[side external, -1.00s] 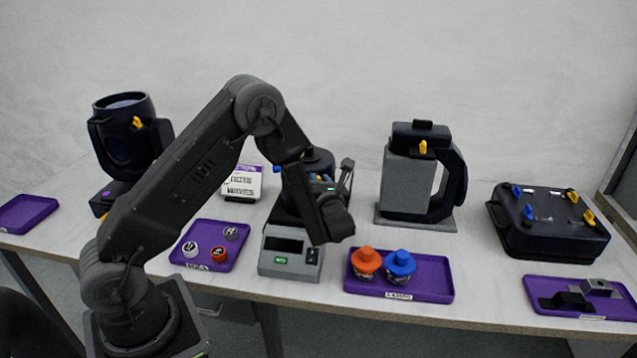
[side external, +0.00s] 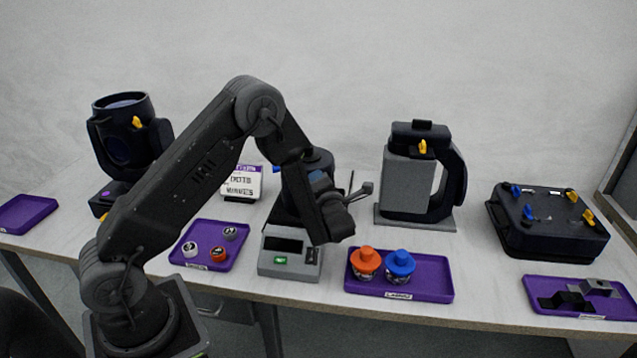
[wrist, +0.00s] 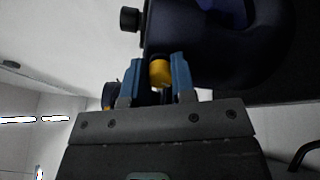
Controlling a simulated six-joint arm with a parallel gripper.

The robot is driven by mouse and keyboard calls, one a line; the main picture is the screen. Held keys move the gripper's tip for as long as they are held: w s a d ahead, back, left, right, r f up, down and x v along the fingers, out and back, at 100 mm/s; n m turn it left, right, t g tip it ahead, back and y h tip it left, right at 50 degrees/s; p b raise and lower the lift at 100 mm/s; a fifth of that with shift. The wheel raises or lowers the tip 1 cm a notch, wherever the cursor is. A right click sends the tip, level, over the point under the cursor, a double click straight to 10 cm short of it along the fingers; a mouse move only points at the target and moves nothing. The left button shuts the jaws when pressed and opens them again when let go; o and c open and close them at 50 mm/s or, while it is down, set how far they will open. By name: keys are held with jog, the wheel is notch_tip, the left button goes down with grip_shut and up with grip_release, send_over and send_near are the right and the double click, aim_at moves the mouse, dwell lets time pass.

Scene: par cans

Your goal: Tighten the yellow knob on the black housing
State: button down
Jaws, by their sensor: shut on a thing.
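In the wrist view the yellow knob (wrist: 160,72) sits between the two blue fingers of my gripper (wrist: 159,79), which is shut on it. The knob is against the dark, rounded black housing (wrist: 215,45), which fills the upper right of that view. In the side external view the black housing (side external: 318,158) stands behind the grey display box, partly covered by my arm. My gripper (side external: 319,180) shows there only in part, with a bit of blue finger. The knob it holds is hidden in that view.
Another black fixture (side external: 117,148) stands at left, and one with a grey body (side external: 408,180) right of centre; each has a yellow knob. A black case (side external: 548,222) has blue and yellow latches. A purple tray (side external: 430,283) holds an orange-capped and a blue-capped jar. A display box (side external: 291,255) is in front.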

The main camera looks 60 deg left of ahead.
jog(key=shift+f+m, duration=0.1)
jog(key=shift+m, duration=4.2)
jog(key=shift+d, duration=0.1)
jog(key=c, duration=0.9)
grip_release()
jog(key=shift+c, duration=0.2)
jog(key=v, duration=1.3)
jog(key=shift+s+d, duration=0.15)
jog(key=shift+d, duration=0.2)
